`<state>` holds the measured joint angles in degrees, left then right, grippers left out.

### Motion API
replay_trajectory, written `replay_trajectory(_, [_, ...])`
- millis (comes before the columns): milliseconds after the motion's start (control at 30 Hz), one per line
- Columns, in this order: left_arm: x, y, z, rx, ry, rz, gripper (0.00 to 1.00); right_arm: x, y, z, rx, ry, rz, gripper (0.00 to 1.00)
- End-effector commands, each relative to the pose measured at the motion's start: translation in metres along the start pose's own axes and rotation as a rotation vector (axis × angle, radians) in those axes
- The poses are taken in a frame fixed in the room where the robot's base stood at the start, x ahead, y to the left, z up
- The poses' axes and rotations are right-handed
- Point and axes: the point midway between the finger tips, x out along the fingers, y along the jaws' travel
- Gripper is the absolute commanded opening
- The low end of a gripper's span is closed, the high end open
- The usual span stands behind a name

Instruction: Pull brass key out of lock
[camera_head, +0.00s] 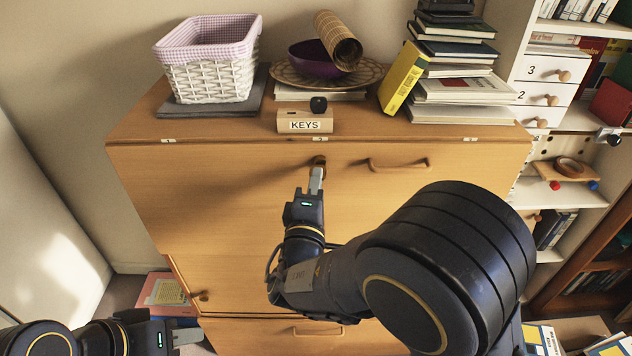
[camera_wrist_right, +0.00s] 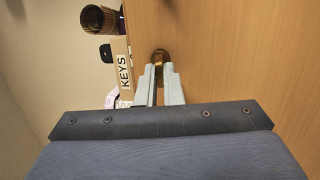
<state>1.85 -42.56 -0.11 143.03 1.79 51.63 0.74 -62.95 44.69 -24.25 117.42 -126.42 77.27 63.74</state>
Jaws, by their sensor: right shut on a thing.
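The brass key (camera_wrist_right: 160,55) shows in the right wrist view as a small brown-gold piece against the wooden front of the bureau (camera_head: 230,210). My right gripper (camera_head: 317,172) is at the upper front of the bureau, and its fingers (camera_wrist_right: 160,75) are shut on the key. The lock is hidden behind the key and the fingertips, so I cannot tell how deep the key sits. My left gripper (camera_head: 190,337) is low at the bottom left of the head view, away from the bureau front. Whether its fingers are apart is too small to tell.
A wooden handle (camera_head: 399,164) is right of the key. On the bureau top stand a KEYS box (camera_head: 305,122), a white basket (camera_head: 210,75), a bowl (camera_head: 315,62) and stacked books (camera_head: 455,70). A shelf unit (camera_head: 550,68) is at the right.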

Motion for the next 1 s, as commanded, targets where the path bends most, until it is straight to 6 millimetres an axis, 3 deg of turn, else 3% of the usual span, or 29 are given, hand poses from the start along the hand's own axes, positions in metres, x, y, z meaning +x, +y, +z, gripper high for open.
replay_trajectory(1000, [0.022,-0.010,0.011,0.000,0.000,0.000,0.36,-0.045,-0.001,0.000,0.001,0.001,0.000,0.00])
